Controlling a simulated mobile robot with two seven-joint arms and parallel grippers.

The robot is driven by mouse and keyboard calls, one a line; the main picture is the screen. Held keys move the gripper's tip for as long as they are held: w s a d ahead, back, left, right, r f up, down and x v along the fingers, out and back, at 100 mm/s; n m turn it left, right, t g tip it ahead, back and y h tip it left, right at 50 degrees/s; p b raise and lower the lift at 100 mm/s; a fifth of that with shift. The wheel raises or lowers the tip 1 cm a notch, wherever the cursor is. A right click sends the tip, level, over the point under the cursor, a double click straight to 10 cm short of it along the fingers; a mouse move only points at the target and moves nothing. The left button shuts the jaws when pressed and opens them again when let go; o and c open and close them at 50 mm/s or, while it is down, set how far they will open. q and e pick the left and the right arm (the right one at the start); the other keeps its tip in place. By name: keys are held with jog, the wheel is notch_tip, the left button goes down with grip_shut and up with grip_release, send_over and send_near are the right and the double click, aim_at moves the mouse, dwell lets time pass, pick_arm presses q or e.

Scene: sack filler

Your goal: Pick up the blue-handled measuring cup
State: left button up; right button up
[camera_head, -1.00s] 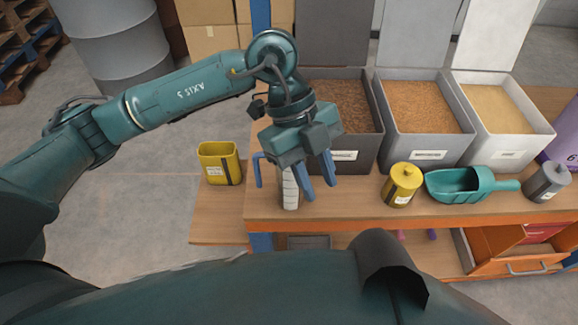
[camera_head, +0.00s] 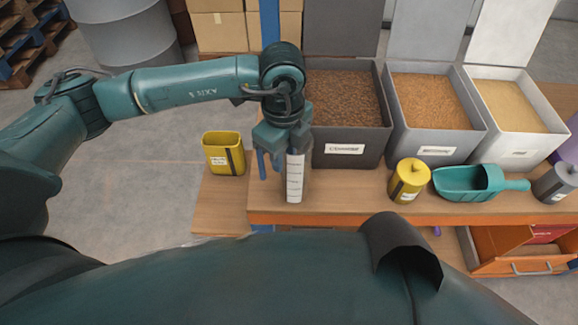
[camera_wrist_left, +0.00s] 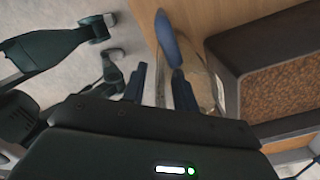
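The clear measuring cup stands upright near the left end of the wooden worktop, showing as a white graduated strip (camera_head: 294,178). Its blue handle (camera_head: 261,164) points left. In the left wrist view its clear body (camera_wrist_left: 203,75) and the blue handle (camera_wrist_left: 166,38) show just beyond my fingers. My left gripper (camera_head: 273,158) is low over the handle side of the cup. In the left wrist view its two blue fingers (camera_wrist_left: 160,88) are apart, with the handle near the right one; I cannot tell whether they touch. My right gripper is out of view.
A dark bin (camera_head: 346,153) of brown grain stands close behind the cup, with two more bins to its right. A yellow container (camera_head: 223,155) stands to the left. A yellow canister (camera_head: 408,181) and a teal scoop (camera_head: 470,184) stand to the right.

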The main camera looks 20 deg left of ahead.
aim_at(285, 165)
pick_arm(q)
jog(key=shift+f, duration=1.8)
grip_shut()
